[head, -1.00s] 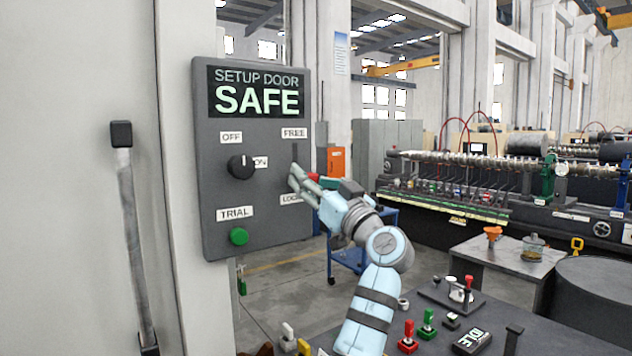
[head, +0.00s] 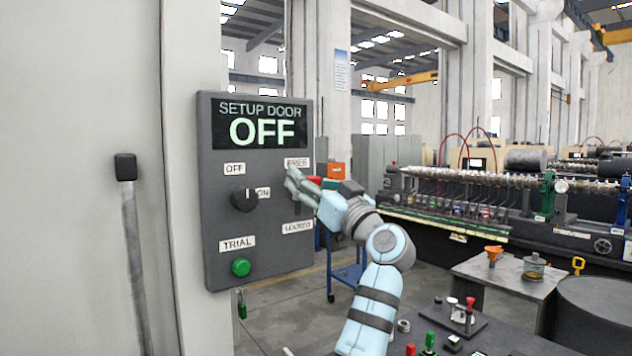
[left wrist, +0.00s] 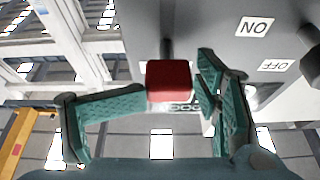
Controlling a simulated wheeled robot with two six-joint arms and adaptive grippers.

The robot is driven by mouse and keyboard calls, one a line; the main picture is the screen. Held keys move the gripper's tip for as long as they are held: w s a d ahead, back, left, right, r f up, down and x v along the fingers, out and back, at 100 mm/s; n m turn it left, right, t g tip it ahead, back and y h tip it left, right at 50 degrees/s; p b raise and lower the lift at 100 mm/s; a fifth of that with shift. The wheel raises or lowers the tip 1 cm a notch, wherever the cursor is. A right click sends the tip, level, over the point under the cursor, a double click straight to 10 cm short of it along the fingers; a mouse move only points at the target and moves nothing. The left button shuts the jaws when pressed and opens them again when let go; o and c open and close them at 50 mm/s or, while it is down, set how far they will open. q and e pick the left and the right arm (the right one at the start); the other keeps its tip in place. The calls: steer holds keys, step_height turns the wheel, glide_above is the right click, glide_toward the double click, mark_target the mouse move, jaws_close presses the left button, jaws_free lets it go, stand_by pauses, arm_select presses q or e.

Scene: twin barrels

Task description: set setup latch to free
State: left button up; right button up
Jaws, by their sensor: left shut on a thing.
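The grey control panel (head: 219,220) is at left centre in the head view, with a lit display (head: 262,121) reading SETUP DOOR OFF. On its right side are a FREE label (head: 298,163) above and a LOCKED label (head: 298,227) below. My left gripper (head: 298,184) is just under the FREE label, shut on the setup latch, whose red handle (head: 314,180) shows by the fingers. In the left wrist view the red handle (left wrist: 169,80) sits between the green-padded fingers (left wrist: 165,105). The fingers partly hide the latch. My right gripper is not in view.
The same panel carries a black rotary knob (head: 245,199) between OFF and ON labels and a green TRIAL button (head: 241,267). A vertical bar handle (head: 134,250) is on the wall to the left. A table with small coloured items (head: 440,325) is below right.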

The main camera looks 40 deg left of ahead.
arm_select(q)
steer(key=shift+s, duration=0.1)
steer(key=v, duration=1.2)
steer(key=shift+f, duration=0.1)
